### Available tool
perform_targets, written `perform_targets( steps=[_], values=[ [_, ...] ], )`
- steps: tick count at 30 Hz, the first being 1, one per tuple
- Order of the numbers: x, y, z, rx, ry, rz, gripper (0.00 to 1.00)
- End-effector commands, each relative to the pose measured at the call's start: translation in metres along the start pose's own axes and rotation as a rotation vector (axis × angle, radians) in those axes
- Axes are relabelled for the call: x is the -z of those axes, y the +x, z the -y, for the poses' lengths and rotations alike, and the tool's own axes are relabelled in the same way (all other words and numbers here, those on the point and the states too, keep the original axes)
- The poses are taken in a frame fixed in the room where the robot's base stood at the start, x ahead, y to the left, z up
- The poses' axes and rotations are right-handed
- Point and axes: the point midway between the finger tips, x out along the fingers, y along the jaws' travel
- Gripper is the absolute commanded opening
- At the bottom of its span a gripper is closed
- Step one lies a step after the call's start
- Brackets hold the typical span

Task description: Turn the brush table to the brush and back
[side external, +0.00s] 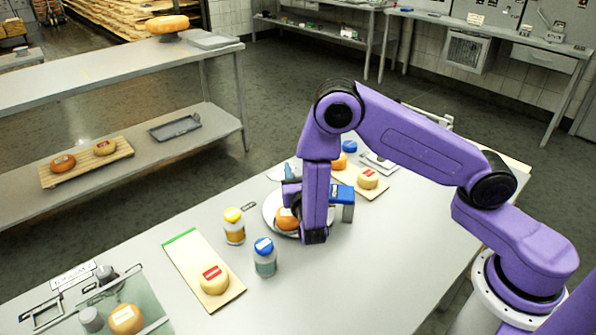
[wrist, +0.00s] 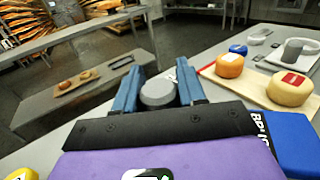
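A pale round table (side external: 268,213) stands on the bench in the side view, with an orange cheese (side external: 286,219) on it, partly behind my arm. A blue block (side external: 342,194) on a grey post stands at its right; it also shows at the right of the wrist view (wrist: 290,142), with lettering partly cut off. I take it for the brush; its bristles are hidden. My gripper (wrist: 159,85) has its blue fingers on both sides of a grey round knob (wrist: 158,95), close against it. In the side view my arm hides most of the fingers and the knob.
A yellow-capped jar (side external: 234,226) and a blue-capped jar (side external: 265,256) stand left of and before the round table. A board with a cheese (side external: 214,279) lies front left; another board with cheeses (side external: 367,179) lies behind my arm.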

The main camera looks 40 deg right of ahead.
Motion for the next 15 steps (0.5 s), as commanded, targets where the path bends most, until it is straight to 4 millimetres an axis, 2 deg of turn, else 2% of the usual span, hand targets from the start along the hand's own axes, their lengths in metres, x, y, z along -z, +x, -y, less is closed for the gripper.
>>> perform_targets(
  steps=[1,3,9,15],
  values=[
    [0.0,-0.0002,0.0001,0.0,0.0,0.0,0.19],
    [0.0,-0.0002,0.0001,0.0,0.0,0.0,0.0],
    [-0.0002,0.0,0.0003,-0.023,-0.001,0.002,0.0],
    [-0.0002,0.0,-0.0016,-0.148,-0.003,0.002,0.0]
  ],
)
